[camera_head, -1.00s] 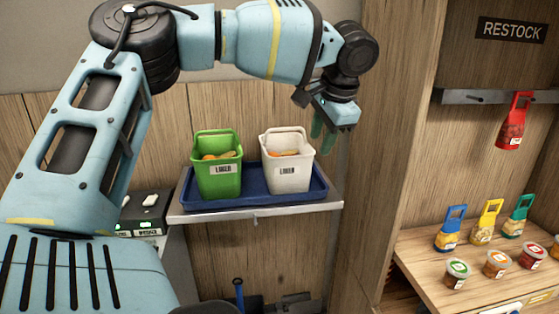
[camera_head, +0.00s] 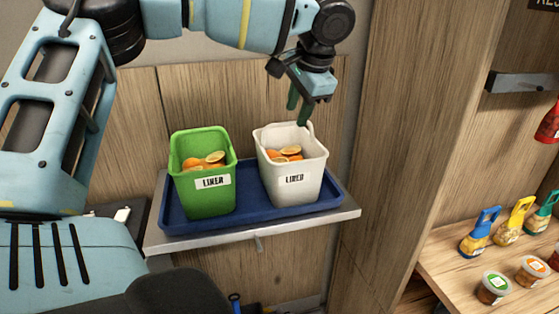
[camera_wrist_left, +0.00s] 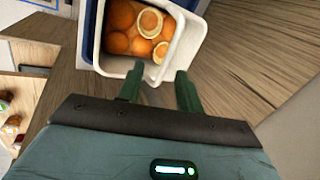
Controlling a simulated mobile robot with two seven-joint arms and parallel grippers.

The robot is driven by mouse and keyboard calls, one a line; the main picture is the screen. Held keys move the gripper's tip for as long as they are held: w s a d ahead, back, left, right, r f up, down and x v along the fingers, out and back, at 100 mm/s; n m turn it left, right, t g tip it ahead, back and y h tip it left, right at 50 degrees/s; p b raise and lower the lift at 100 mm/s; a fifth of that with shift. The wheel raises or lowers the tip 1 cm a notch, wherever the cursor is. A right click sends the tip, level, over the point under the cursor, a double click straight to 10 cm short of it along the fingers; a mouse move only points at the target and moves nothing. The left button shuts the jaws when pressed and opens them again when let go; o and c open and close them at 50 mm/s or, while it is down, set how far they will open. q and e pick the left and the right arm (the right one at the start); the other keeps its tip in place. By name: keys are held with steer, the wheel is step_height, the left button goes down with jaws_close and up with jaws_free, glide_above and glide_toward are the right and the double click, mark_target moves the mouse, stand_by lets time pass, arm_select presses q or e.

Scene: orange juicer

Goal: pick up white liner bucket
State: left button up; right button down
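The white liner bucket (camera_head: 291,184) stands upright on a blue tray (camera_head: 245,213) in the head view, with oranges and orange halves inside and a "LINER" label on its front. My left gripper (camera_head: 298,108) is just above the bucket's back right rim, with green fingers pointing down. In the left wrist view the fingers (camera_wrist_left: 158,92) are apart and empty, close to the rim of the white bucket (camera_wrist_left: 185,45). I cannot tell whether a finger touches the rim. My right gripper is not in view.
A green liner bucket (camera_head: 203,192) with oranges stands left of the white one on the tray. The tray lies on a metal-edged shelf (camera_head: 270,230) against a wooden wall.

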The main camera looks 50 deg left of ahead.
mark_target(289, 123)
arm_select(q)
steer(key=shift+a, duration=0.3)
steer(key=shift+d, duration=0.1)
steer(key=s+p+x, duration=0.1)
steer(key=x, duration=0.6)
steer(key=shift+w+a+f, duration=0.15)
steer(key=shift+w+a, duration=0.25)
steer(key=shift+a, duration=0.15)
steer(key=shift+c, duration=0.4)
jaws_close()
stand_by(0.7)
